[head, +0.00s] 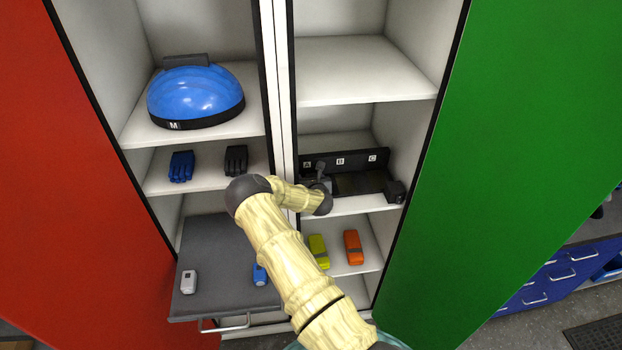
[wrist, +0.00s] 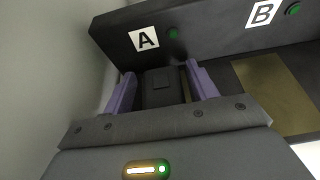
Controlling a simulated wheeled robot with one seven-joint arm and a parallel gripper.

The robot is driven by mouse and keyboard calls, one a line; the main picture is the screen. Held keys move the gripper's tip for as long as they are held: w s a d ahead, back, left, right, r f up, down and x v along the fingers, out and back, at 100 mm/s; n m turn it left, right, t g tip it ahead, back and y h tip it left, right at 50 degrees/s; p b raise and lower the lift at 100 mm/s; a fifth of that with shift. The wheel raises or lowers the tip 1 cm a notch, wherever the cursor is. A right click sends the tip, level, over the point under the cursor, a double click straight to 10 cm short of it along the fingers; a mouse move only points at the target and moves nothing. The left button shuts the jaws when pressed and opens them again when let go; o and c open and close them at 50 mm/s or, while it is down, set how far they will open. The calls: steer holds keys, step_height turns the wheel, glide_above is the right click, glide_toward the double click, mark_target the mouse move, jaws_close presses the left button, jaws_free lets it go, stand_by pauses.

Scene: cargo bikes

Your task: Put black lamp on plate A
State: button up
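The black lamp (wrist: 162,88) is a dark block standing in front of the letter A label (wrist: 143,39) in the wrist view. It appears to rest on plate A, which it mostly covers; a thin brownish strip shows beside it. The purple fingers of my gripper (wrist: 162,88) stand on either side of the lamp, with narrow gaps, so the gripper looks open around it. In the head view my gripper (head: 318,184) is at the left end of the black rack (head: 345,160), largely hidden by my wrist, and the lamp cannot be made out clearly.
Plate B (wrist: 272,90) is bare. A small black object (head: 395,191) sits at the rack's right end. Yellow (head: 318,251) and orange (head: 352,247) lamps lie on the shelf below. The cabinet wall (wrist: 50,70) is close on the left. A grey drawer (head: 215,250) stands pulled out.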

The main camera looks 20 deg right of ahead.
steer(key=shift+s+d, duration=0.1)
steer(key=shift+d, duration=0.1)
steer(key=shift+r, duration=0.2)
steer(key=shift+s+a, duration=0.35)
steer(key=shift+a, duration=0.05)
steer(key=b+v, duration=0.3)
steer(key=v, duration=0.8)
steer(key=shift+s, duration=0.2)
